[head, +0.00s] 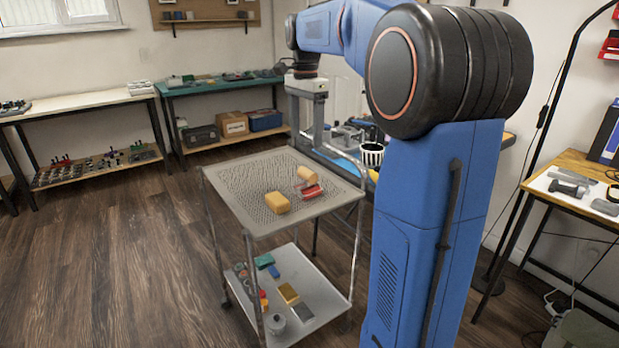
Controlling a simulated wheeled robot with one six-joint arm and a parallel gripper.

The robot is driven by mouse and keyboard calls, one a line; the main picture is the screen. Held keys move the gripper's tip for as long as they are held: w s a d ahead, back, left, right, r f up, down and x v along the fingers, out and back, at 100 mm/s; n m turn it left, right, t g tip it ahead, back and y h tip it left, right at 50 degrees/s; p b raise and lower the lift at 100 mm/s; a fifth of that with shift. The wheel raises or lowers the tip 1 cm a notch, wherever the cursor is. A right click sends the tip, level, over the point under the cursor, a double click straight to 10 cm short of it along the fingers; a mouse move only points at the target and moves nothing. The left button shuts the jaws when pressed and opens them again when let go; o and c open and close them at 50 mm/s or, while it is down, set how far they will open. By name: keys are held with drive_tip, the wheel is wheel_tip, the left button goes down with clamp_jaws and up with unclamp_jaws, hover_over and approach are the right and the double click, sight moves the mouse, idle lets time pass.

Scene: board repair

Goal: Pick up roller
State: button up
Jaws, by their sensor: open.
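On the textured top of a metal cart (230,178) lie a yellow-tan block (277,203), a smaller tan rounded piece (307,174) and a small red item (311,191). The tan piece and the red item lie close together near the right edge of the top. I cannot tell for sure which of them is the roller. My gripper (306,138) hangs from my blue arm behind the cart, pointing down. Its fingers are apart and I see nothing between them. It is apart from the items on the cart.
The cart's lower shelf (325,300) holds several small items. Behind is a blue-topped bench with a striped cup (371,155). A green-topped table (222,84) and a white table (80,103) stand along the back wall. The wooden floor left of the cart is clear.

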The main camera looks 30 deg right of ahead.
sight(306, 170)
wheel_tip(306, 170, down, 11)
drive_tip(key=shift+f, duration=0.2)
drive_tip(key=shift+s+d+f, duration=0.1)
drive_tip(key=shift+d+f, duration=0.05)
drive_tip(key=shift+f, duration=2.55)
drive_tip(key=c, duration=1.1)
